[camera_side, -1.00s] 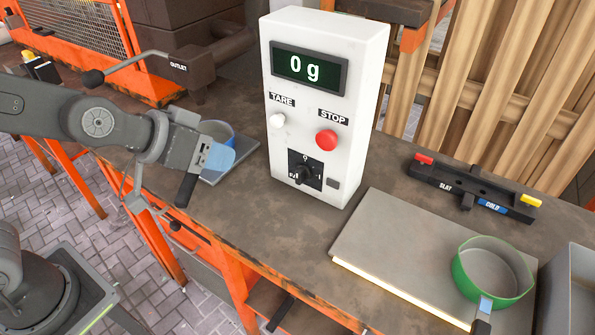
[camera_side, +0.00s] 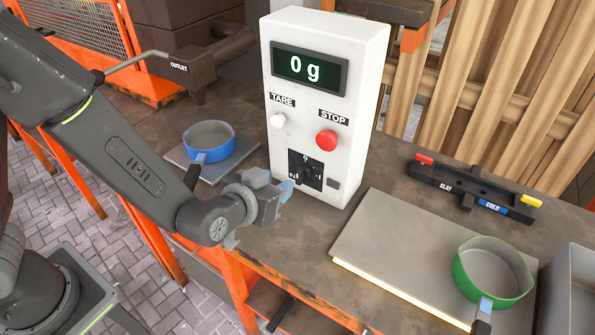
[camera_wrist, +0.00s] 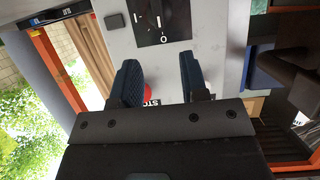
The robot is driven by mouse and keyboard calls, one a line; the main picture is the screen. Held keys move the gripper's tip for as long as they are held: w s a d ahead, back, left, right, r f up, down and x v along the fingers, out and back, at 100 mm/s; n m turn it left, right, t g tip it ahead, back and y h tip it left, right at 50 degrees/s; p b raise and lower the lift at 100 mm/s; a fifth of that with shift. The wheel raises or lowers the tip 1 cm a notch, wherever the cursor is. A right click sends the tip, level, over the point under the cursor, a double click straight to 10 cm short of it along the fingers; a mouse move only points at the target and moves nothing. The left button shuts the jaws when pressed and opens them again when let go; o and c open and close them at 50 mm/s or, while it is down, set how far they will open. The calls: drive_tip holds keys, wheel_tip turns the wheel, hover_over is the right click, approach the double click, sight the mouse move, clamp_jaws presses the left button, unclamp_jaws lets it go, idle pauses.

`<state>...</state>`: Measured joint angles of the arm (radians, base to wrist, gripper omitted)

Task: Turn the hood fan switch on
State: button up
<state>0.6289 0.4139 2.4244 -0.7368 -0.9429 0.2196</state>
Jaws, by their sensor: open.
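A white control box (camera_side: 318,120) stands upright on the bench. Low on its front is a black switch plate with a dark rotary knob (camera_side: 305,172) and a 0 mark above it. In the wrist view, turned upside down, the switch (camera_wrist: 160,18) lies beyond the fingertips at the top edge. My gripper (camera_side: 286,190) is just left of and in front of the switch, apart from the box as far as I can tell. Its two blue fingers (camera_wrist: 160,75) are open and empty.
The box has a 0 g display (camera_side: 308,68), a white TARE button (camera_side: 278,121) and a red STOP button (camera_side: 326,140). A blue pan (camera_side: 208,142) is at left; a green pan (camera_side: 493,272) stands on a plate at right. A black lever unit (camera_side: 470,190) lies behind.

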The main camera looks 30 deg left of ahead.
sight(299, 171)
drive_tip(key=x, duration=0.8)
drive_tip(key=shift+w+f, duration=0.2)
drive_tip(key=shift+w, duration=0.15)
drive_tip(key=shift+c, duration=0.3)
clamp_jaws()
